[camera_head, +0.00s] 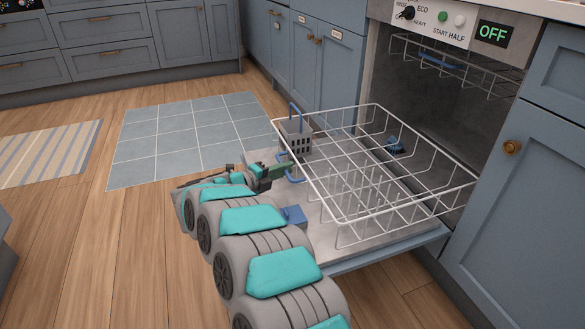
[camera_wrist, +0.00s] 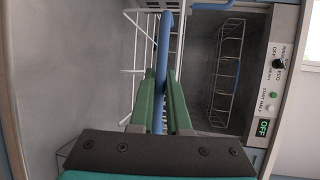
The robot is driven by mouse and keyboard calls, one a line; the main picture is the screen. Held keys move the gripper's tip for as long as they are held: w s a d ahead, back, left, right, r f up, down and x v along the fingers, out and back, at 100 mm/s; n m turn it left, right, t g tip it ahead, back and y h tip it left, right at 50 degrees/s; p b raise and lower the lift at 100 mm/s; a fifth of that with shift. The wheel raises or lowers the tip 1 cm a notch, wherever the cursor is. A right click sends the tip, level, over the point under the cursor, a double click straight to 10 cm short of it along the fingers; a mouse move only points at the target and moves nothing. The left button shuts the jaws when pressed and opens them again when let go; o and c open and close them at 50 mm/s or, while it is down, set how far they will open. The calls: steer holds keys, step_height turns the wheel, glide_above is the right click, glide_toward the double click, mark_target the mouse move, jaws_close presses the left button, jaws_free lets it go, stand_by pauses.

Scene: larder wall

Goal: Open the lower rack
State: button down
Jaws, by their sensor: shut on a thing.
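The lower rack (camera_head: 362,188) is a white wire basket. It stands pulled out of the dishwasher, over the lowered door (camera_head: 385,245). My gripper (camera_head: 286,167) is at the rack's front edge, with its green fingers shut on a blue handle bar (camera_wrist: 163,50). A bit of this bar shows beside the fingers in the head view (camera_head: 294,178); the rest is hidden there. In the wrist view the bar runs between the two green fingers (camera_wrist: 161,95), with white rack wires to its left.
A grey cutlery basket (camera_head: 296,139) with a tall blue handle stands at the rack's far front corner. A blue item (camera_head: 395,146) is towards the rack's back. The upper rack (camera_head: 455,65) is inside the machine. Cabinets (camera_head: 530,175) flank it. The floor by the mat (camera_head: 190,135) is clear.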

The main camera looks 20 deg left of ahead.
steer(key=shift+a, duration=0.1)
steer(key=c, duration=1.2)
jaws_free()
steer(key=shift+o, duration=0.2)
steer(key=v, duration=0.7)
steer(key=shift+s+a+p, duration=0.2)
steer(key=shift+s+p, duration=0.15)
steer(key=shift+p, duration=0.05)
